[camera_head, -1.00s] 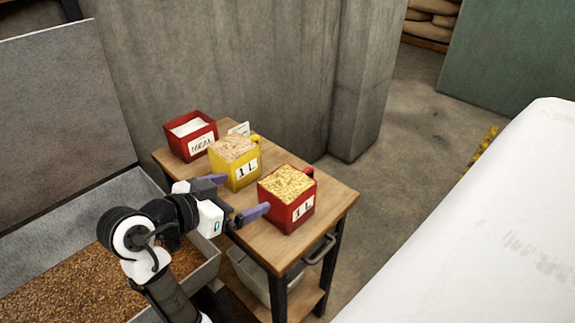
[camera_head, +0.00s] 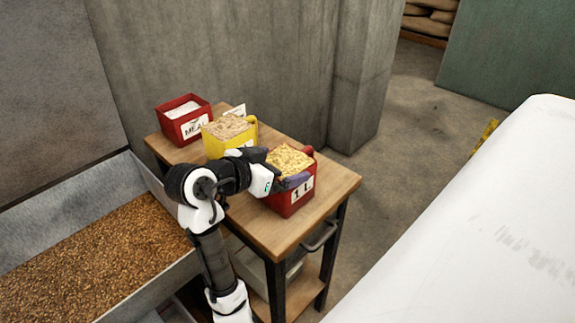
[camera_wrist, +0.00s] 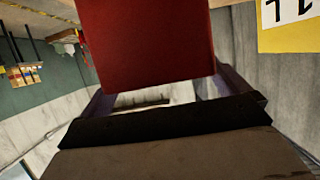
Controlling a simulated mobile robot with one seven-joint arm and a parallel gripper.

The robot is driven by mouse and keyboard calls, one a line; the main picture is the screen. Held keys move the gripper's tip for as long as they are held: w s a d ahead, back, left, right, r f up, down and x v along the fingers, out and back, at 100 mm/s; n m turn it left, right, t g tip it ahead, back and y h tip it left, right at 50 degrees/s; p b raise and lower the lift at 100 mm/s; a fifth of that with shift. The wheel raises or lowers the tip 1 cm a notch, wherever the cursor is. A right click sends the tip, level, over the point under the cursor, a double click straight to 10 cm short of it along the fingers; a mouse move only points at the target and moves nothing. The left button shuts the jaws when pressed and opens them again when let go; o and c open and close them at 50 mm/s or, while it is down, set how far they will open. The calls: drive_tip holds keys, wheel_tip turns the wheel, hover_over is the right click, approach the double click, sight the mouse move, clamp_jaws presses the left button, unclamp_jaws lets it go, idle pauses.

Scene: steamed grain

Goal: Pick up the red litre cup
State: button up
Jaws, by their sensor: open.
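The red litre cup (camera_head: 303,195) stands upright on the small wooden table, filled with pale yellow flakes and marked "1 L". It also fills the upper middle of the wrist view (camera_wrist: 145,45). My gripper (camera_head: 283,176) is open and reaches the cup from the left, with a purple finger in front of its labelled side. In the wrist view the cup's red wall lies between the two fingers (camera_wrist: 160,95). I cannot tell whether either finger touches it. The cup's left part is partly hidden behind my gripper in the head view.
A yellow 1 L cup (camera_head: 215,147) stands close behind the red one, and its label shows in the wrist view (camera_wrist: 290,25). A red meal box (camera_head: 189,134) and a small white card are farther back. The table's (camera_head: 333,190) right end is bare. A grain bin (camera_head: 135,290) lies left.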

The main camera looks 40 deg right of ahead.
drive_tip(key=shift+x, duration=0.9)
drive_tip(key=shift+r, duration=0.1)
drive_tip(key=shift+c, duration=0.3)
drive_tip(key=c, duration=1.4)
drive_tip(key=shift+c, duration=0.4)
drive_tip(key=shift+r, duration=0.15)
